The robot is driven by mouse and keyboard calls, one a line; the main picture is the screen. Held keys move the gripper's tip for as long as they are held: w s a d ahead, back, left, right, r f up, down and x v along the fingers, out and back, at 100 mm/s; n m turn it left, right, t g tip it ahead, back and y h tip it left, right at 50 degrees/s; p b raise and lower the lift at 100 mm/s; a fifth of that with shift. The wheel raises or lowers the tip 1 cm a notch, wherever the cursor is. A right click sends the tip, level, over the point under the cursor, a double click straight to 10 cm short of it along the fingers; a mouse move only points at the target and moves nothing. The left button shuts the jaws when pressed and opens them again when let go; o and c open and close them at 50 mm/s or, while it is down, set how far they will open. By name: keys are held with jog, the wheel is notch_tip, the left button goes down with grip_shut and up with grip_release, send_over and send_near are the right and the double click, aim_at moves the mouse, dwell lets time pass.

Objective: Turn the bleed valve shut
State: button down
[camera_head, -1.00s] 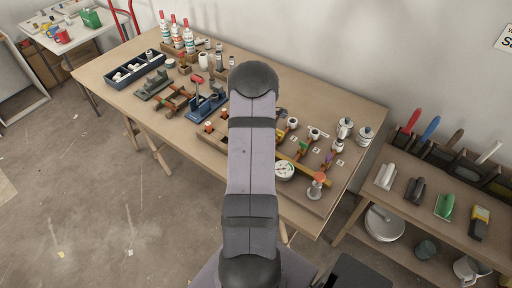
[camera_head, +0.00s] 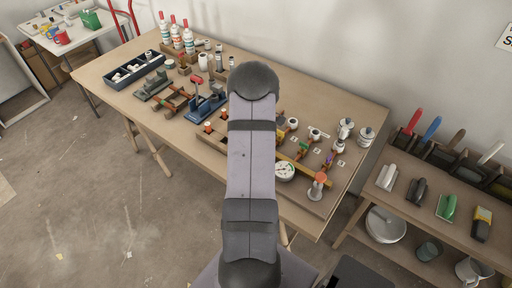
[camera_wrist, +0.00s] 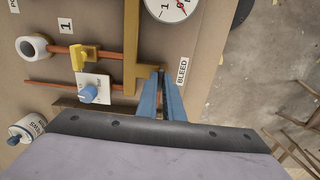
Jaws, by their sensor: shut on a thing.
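My gripper (camera_wrist: 161,76) has blue fingers that reach up to the board in the wrist view. They are closed together at the end of a short brass stub (camera_wrist: 147,71), beside the label BLEED (camera_wrist: 182,71). The bleed valve's small part is between the fingertips and almost wholly hidden, so its angle cannot be told. The stub comes off an upright brass bar (camera_wrist: 131,45). In the head view my arm covers the gripper and the valve.
A dial gauge (camera_wrist: 174,6) sits just above the fingers; it also shows in the head view (camera_head: 285,171). Left of the brass bar are a yellow-handled valve (camera_wrist: 84,57), a white box with a blue knob (camera_wrist: 88,94) and copper pipes.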

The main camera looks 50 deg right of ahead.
jog(key=c, duration=1.9)
grip_release()
jog(key=shift+r, duration=0.15)
jog(key=shift+r+b, duration=1.25)
jog(key=shift+r, duration=2.35)
